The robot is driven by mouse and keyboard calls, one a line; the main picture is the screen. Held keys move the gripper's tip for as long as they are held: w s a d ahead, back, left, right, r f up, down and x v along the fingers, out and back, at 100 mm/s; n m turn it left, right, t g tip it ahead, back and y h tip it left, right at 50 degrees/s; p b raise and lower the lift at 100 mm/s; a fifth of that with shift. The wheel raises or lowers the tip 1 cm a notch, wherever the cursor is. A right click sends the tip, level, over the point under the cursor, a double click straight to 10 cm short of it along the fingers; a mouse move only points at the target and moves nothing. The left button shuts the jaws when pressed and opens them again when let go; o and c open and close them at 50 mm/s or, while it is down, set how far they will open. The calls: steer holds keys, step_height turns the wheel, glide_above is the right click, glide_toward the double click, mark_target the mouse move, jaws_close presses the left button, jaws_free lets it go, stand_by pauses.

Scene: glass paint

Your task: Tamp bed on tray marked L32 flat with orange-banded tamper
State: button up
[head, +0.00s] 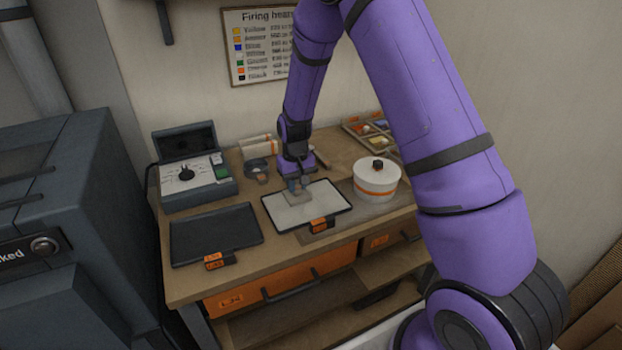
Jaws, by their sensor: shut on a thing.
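My gripper (299,181) is at the end of my purple arm, low over a dark-rimmed tray (271,212) in the middle of the bench. It is shut on a tamper (298,197), whose flat greyish plate shows just below the fingers. The handle and any orange band are mostly hidden by the gripper. The tray holds a pale, whitish bed (322,203). The tamper plate is over the upper left part of this bed; I cannot tell whether it touches. An orange tag (319,224) is on the tray's front edge; its marking is too small to read.
An empty dark tray (215,232) with orange tags lies to the left. A control box (192,181) stands behind it. A white lidded pot with an orange band (377,181) stands close right of the bed. A compartment box (370,134) is behind. A dark kiln-like cabinet (60,220) is far left.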

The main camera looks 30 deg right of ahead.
steer(key=a, duration=0.4)
steer(key=shift+a, duration=0.25)
steer(key=s, duration=0.5)
steer(key=shift+a, duration=0.1)
steer(key=d, duration=1.2)
steer(key=shift+s+d, duration=0.2)
steer(key=shift+d, duration=0.05)
steer(key=shift+f, duration=0.15)
steer(key=shift+f, duration=0.55)
stand_by(0.3)
steer(key=shift+r, duration=1.15)
steer(key=shift+a, duration=0.1)
